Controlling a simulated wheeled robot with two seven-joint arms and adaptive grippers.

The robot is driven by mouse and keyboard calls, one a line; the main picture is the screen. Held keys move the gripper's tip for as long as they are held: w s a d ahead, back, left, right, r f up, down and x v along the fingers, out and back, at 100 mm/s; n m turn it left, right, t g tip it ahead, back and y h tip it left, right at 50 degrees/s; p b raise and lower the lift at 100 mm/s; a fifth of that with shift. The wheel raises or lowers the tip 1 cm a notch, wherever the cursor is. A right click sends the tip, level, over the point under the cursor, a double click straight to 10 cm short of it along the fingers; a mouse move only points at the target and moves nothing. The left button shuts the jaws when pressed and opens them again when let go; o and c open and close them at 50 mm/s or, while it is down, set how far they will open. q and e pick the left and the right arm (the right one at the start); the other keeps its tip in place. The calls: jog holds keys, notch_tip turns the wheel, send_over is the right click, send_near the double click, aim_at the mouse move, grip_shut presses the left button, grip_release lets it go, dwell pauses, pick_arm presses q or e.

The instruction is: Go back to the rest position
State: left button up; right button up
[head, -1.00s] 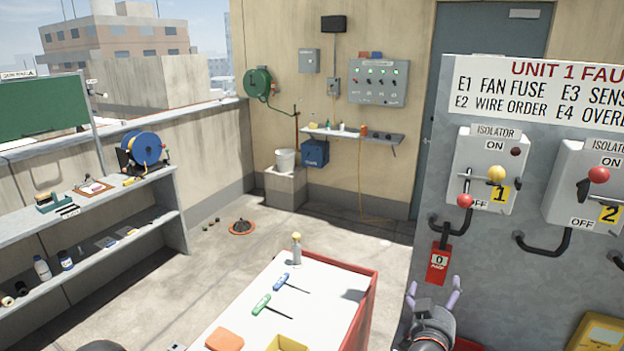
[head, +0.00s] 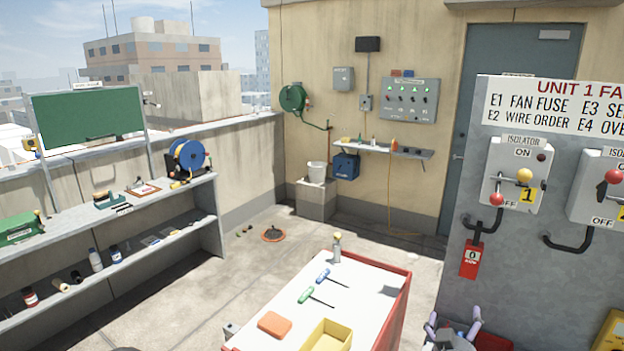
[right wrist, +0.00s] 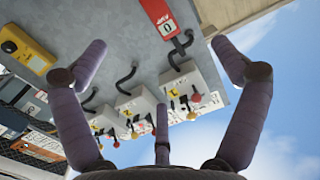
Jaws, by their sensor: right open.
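My right gripper (head: 452,322) shows at the bottom edge of the head view, in front of the grey unit panel (head: 460,215) and right of the white-topped cart. In the right wrist view its fingers (right wrist: 163,62) are spread wide with nothing between them. My left gripper is not in view.
The cart (head: 377,285) holds green and blue T-handle tools, an orange block and a yellow tray (head: 328,336). A shelf unit (head: 215,243) stands left. A cable ring (head: 273,234) lies on the floor. Floor between shelf and cart is mostly clear.

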jog(key=s+a+f+n+g+y, duration=0.15)
jog(key=a+f+g+y, duration=0.35)
jog(key=f, duration=0.9)
jog(key=s+a+f+n+g+y, duration=0.1)
jog(key=a+f+n+y, duration=0.15)
jog(key=a+f, duration=0.75)
jog(key=s+a+f+g+y, duration=0.2)
jog(key=s+a+f+g, duration=0.1)
jog(key=s+f, duration=0.8)
jog(key=s+a+f+g+y, duration=0.3)
jog(key=s+a+f+g, duration=0.1)
jog(key=s+f, duration=0.6)
jog(key=shift+s+a+f+m+g, duration=0.35)
jog(key=shift+s+g, duration=0.2)
jog(key=shift+g, duration=0.35)
